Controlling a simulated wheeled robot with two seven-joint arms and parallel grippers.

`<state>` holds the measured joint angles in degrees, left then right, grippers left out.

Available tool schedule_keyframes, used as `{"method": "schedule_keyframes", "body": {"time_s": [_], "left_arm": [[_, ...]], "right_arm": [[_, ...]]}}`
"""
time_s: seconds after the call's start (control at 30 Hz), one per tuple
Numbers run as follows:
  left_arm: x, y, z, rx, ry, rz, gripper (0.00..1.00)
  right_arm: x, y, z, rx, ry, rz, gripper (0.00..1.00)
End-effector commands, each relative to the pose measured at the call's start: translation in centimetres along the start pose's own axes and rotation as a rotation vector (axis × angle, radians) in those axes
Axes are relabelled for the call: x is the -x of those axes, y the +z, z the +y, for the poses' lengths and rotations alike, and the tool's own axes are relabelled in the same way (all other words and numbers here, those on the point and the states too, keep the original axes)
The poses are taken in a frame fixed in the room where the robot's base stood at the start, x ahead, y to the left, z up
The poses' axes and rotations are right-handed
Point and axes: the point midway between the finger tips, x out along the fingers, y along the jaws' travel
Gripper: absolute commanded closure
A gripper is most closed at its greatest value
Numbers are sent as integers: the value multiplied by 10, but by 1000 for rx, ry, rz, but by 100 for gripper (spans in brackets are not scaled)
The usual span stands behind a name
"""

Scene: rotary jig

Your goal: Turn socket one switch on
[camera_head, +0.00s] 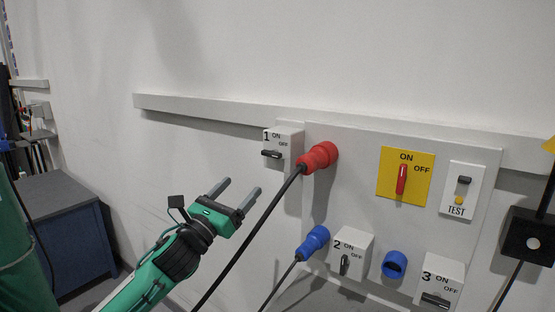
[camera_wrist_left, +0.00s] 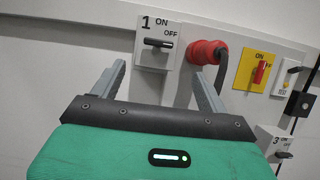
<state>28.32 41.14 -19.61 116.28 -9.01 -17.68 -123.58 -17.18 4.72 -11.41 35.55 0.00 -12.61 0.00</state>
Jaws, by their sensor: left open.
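The socket one switch is a white box (camera_head: 284,143) marked 1 with ON and OFF, with a black handle (camera_head: 271,154) lying roughly sideways. It also shows in the left wrist view (camera_wrist_left: 157,55), where its handle (camera_wrist_left: 158,43) lies nearly level below the OFF mark. A red plug (camera_head: 318,157) with a black cable sits in the socket just right of this box. My left gripper (camera_head: 238,190) is open and empty, below and left of the box and apart from it. In the left wrist view its two fingers (camera_wrist_left: 160,85) frame the box between them. My right gripper is not in view.
The panel (camera_head: 350,190) also holds a blue plug (camera_head: 314,240), switch box 2 (camera_head: 351,247), a blue socket (camera_head: 395,264), switch box 3 (camera_head: 436,279), a yellow plate with a red switch (camera_head: 402,180) and a TEST switch (camera_head: 461,190). The black cable (camera_head: 245,243) hangs right of my left gripper.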

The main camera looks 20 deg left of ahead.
Motion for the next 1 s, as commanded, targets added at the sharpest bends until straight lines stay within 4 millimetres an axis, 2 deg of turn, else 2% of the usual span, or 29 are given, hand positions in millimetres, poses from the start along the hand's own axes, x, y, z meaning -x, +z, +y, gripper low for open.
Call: {"method": "schedule_keyframes", "body": {"time_s": [0.17, 0.3, 0.6, 0.8, 1.0], "left_arm": [[-26, 4, 0, 5, 1, -1, 24], [-56, 6, 0, 7, 1, -1, 24], [-113, 4, 0, 7, 1, 0, 24], [-132, 1, 0, 4, 1, 1, 24], [-136, -1, 0, 4, 0, 2, 24]], "right_arm": [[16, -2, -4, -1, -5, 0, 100], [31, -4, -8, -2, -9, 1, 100], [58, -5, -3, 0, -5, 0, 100], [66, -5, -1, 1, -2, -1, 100], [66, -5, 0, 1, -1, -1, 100]]}}
